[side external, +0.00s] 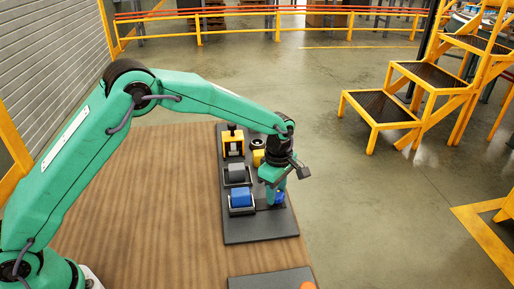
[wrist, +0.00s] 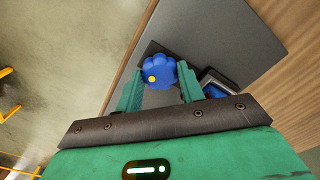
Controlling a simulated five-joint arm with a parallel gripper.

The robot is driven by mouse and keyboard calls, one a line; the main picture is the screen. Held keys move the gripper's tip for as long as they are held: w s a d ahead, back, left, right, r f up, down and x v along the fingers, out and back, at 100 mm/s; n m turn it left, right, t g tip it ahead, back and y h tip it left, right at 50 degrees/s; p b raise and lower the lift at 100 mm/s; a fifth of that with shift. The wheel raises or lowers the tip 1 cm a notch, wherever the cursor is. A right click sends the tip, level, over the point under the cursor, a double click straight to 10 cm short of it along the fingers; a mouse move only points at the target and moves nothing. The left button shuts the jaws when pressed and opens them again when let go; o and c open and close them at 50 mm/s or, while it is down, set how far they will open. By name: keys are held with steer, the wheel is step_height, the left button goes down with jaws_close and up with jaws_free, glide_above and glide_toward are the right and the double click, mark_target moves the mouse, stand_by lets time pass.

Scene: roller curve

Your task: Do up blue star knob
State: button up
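The blue star knob (wrist: 158,71) has rounded lobes and a yellow dot on its face. In the wrist view it sits between the tips of my gripper's two green fingers (wrist: 160,78), filling nearly all of the gap. I cannot tell whether both fingers press on it. In the side view my gripper (side external: 272,193) points down at the front right of the dark panel (side external: 255,229). A bit of the knob (side external: 280,197) shows beside the fingers; the rest is hidden.
A blue roller block (side external: 241,198) stands just left of my gripper, with a grey one (side external: 236,174) and a yellow fixture (side external: 233,143) behind. A second dark plate (side external: 262,282) lies at the front. The wooden table (side external: 140,200) is clear to the left.

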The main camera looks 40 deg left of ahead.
steer(key=shift+m, duration=0.4)
steer(key=m, duration=0.3)
steer(key=shift+m, duration=0.3)
steer(key=m, duration=0.3)
steer(key=shift+r+m, duration=0.1)
steer(key=shift+m, duration=0.2)
steer(key=m, duration=0.3)
steer(key=shift+m, duration=0.3)
steer(key=m, duration=0.3)
steer(key=shift+r+m, duration=0.1)
steer(key=shift+m, duration=0.2)
steer(key=m, duration=1.1)
steer(key=shift+w+d+r+m, duration=0.1)
steer(key=shift+w+m, duration=0.05)
steer(key=shift+m, duration=0.25)
